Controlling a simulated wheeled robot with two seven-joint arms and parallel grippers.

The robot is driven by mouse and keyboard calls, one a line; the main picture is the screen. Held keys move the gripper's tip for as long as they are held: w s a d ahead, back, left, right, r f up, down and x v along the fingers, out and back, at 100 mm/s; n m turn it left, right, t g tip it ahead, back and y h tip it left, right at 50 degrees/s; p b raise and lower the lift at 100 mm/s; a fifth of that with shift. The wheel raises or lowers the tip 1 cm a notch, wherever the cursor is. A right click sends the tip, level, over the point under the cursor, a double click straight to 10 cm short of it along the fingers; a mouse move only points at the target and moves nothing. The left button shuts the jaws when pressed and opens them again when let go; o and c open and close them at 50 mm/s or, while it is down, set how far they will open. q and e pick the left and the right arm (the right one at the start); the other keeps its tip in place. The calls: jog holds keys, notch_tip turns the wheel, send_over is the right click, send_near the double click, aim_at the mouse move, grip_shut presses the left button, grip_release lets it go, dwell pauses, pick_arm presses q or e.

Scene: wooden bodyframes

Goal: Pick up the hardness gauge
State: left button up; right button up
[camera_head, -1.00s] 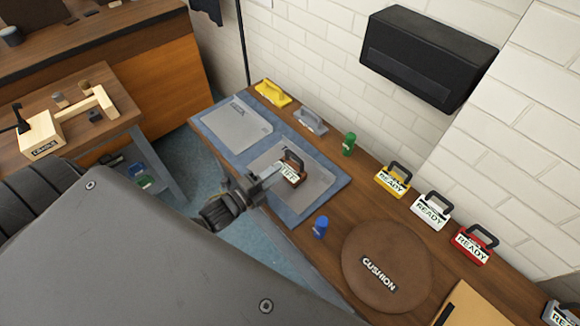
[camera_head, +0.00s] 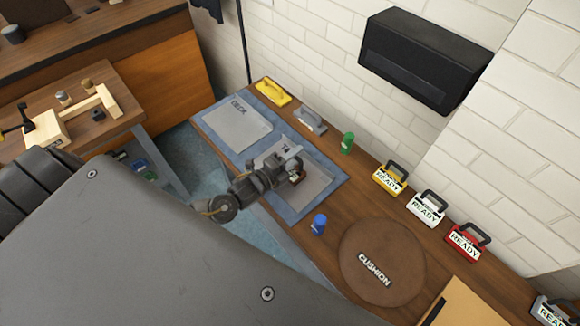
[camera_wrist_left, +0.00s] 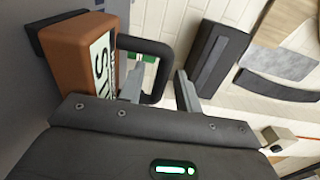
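An orange-brown block with a black loop handle and a white label, partly readable, looks like the hardness gauge (camera_head: 299,176). It rests on the right grey plate (camera_head: 314,190) of the blue mat. In the left wrist view the gauge (camera_wrist_left: 82,48) fills the upper left, with its handle reaching toward the fingers. My left gripper (camera_head: 290,165) is at the gauge and hides much of it in the head view. In the wrist view its fingers (camera_wrist_left: 159,85) are apart, one on each side of the handle bar, with small gaps showing. My right gripper is not in view.
Blue (camera_head: 319,224) and green (camera_head: 347,143) small objects stand near the mat. Yellow (camera_head: 272,91) and grey (camera_head: 310,120) handled tools lie behind it. Several handled READY blocks line the wall side. A round brown cushion (camera_head: 382,245) lies to the right.

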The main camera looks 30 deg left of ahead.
pick_arm(q)
jog(key=shift+c, duration=0.2)
grip_shut()
jog(key=shift+r, duration=0.5)
notch_tip(320, 180, up, 2)
jog(key=shift+r, duration=0.2)
jog(key=s+a+r+b, duration=0.3)
jog(key=s+r, duration=0.6)
jog(key=s, duration=0.4)
jog(key=shift+a+r+b, duration=0.35)
jog(key=shift+a, duration=0.55)
